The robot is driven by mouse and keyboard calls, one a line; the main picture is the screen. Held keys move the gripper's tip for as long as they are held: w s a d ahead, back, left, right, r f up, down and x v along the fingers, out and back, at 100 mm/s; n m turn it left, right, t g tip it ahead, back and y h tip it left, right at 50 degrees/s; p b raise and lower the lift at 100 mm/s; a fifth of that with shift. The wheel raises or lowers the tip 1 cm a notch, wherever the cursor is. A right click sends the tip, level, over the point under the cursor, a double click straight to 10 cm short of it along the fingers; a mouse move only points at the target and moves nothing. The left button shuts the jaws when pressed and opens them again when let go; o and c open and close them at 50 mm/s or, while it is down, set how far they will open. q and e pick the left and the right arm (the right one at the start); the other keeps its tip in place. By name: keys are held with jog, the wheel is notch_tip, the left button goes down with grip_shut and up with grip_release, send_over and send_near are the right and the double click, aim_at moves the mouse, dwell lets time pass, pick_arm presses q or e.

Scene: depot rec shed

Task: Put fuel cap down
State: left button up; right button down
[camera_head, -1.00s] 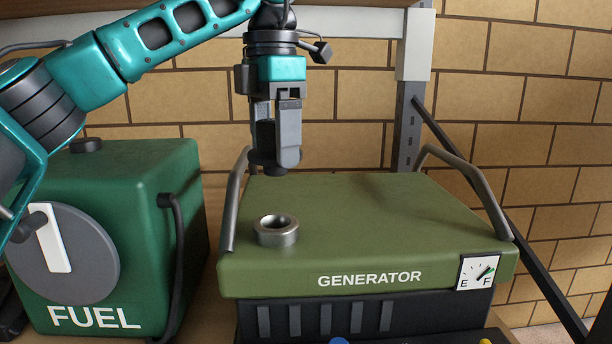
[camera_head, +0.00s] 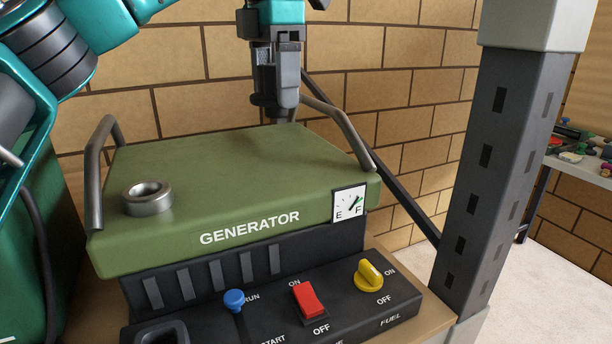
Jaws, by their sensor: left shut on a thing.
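The green generator (camera_head: 235,158) stands in the middle, with its metal filler neck (camera_head: 148,200) open and uncovered at the front left of its top. My left gripper (camera_head: 277,98) is shut on the dark fuel cap (camera_head: 265,102), which is partly hidden by the fingers. The gripper points down, and the cap hangs beyond the top's back right part, apart from the filler neck. Whether the cap is over the top or behind it I cannot tell. My right gripper is not in view.
Metal handles rise at the generator's left (camera_head: 95,165) and right (camera_head: 345,135). A control panel (camera_head: 285,335) with blue, red and yellow controls is in front. A grey post (camera_head: 480,190) stands at right. The green fuel can (camera_head: 20,270) is at the left edge. The generator's top is mostly clear.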

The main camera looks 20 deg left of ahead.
pick_arm(q)
notch_tip(320, 180, down, 6)
jog(key=shift+r+b, duration=0.25)
jog(key=shift+b, duration=0.35)
jog(key=shift+f, duration=2.25)
jog(key=shift+d+f, duration=0.1)
jog(key=o, duration=1)
jog(key=shift+c, duration=0.2)
notch_tip(320, 180, up, 12)
jog(key=shift+r+p, duration=0.15)
jog(key=shift+p, duration=0.8)
